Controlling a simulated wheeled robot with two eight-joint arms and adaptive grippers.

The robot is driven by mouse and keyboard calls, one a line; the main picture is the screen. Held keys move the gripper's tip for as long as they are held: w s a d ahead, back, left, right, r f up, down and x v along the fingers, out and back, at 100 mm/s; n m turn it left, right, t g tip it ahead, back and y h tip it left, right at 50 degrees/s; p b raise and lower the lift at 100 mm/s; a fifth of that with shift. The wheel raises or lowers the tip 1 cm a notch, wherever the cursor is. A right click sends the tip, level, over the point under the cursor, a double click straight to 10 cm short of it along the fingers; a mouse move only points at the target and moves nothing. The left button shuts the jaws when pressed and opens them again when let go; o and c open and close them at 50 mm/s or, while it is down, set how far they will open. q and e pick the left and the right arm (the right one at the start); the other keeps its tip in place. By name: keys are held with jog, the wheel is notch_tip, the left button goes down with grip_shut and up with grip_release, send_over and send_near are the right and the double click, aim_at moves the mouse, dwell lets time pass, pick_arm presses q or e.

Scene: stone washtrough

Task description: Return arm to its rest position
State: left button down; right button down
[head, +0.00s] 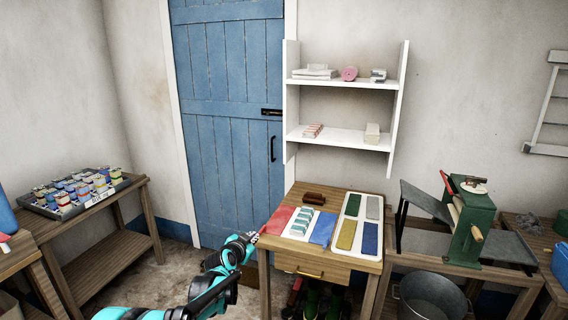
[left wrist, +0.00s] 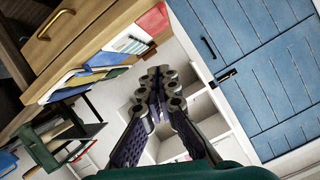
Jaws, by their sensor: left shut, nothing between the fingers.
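My left gripper (head: 252,238) is at the end of my teal and black arm, which reaches in from the bottom of the head view. The gripper is beside the left front corner of the small wooden table (head: 312,263). I cannot tell from the head view whether it touches the table edge. In the left wrist view my left gripper (left wrist: 158,78) has its fingers together, with nothing held. My right arm and gripper are not in view.
The table bears a red mat (head: 277,220), a blue mat (head: 322,228) and a white tray (head: 338,206) of coloured bars. A tray of tins (head: 124,184) stands left, a green press (head: 474,225) right. A blue door (head: 232,120) is behind. Bare floor (head: 160,270) lies left of the table.

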pick_arm(q)
jog(key=s+a+r+n+g, duration=0.1)
jog(key=s+r, duration=0.2)
jog(key=s, duration=0.7)
jog(key=s+r+n+g, duration=0.2)
jog(key=s+r, duration=0.1)
jog(key=s, duration=0.8)
jog(key=s+a+f+n+g+y, duration=0.1)
jog(key=s+f, duration=0.2)
jog(key=s, duration=0.5)
jog(key=s+a+f+n+g+y, duration=0.1)
jog(key=s+a+f+n, duration=0.1)
jog(key=s, duration=0.7)
jog(key=s+a+f+n+g+y, duration=0.1)
jog(key=s+f, duration=0.2)
jog(key=s, duration=0.5)
jog(key=shift+s+a+f, duration=0.25)
jog(key=shift+a+f, duration=0.05)
jog(key=shift+f, duration=0.05)
